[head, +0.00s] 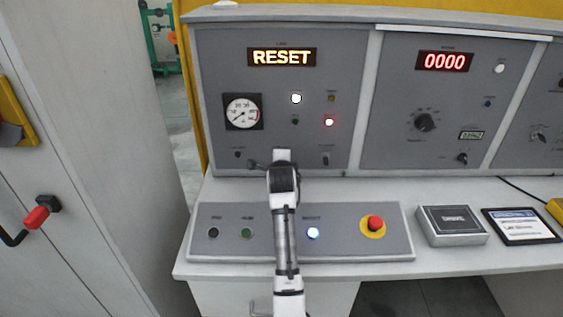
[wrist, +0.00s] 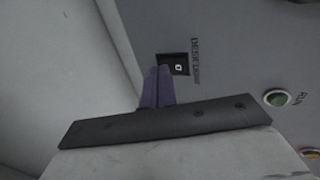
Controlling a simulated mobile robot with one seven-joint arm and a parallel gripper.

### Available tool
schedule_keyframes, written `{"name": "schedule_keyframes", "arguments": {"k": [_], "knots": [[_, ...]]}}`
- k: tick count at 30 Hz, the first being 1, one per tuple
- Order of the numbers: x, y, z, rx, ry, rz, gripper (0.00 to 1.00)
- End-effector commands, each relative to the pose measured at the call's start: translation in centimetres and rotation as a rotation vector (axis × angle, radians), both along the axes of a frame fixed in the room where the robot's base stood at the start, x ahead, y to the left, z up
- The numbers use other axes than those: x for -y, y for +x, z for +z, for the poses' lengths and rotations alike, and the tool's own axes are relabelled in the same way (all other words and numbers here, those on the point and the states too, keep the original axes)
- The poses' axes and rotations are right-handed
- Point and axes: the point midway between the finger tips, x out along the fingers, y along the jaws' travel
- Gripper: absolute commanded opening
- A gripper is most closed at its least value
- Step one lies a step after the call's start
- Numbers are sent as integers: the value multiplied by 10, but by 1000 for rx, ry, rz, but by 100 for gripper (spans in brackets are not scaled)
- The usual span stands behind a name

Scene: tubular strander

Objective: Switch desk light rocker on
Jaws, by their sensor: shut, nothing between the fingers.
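The desk light rocker is a small black switch with a white mark and a label beside it, in the wrist view (wrist: 177,63). In the head view it appears as a small dark switch (head: 238,154) low on the left upright panel. My gripper (wrist: 158,70) is shut and empty, its two purple fingers together. Its tips are right at the rocker's near corner in the wrist view; I cannot tell whether they touch. In the head view my gripper (head: 252,164) points left, just below and right of the rocker. Which way the rocker is tipped is unclear.
The desk-top control box (head: 265,212) carries buttons and a red emergency stop (head: 375,223). A grey cabinet (head: 85,120) stands at the left.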

Motion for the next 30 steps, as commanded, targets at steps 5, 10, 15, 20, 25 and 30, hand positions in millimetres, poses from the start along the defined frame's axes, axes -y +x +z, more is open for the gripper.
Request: {"name": "schedule_keyframes", "arguments": {"k": [5, 10, 15, 20, 25, 30], "knots": [[0, 0, 0, 0, 0, 0, 0], [-1, 2, -6, 27, 1, 2, 0], [0, 4, -2, 57, 0, 0, 0], [0, 4, -2, 56, 0, 0, 0], [0, 5, 5, 58, 0, 1, 0], [-1, 5, 17, 63, -1, 1, 0]]}}
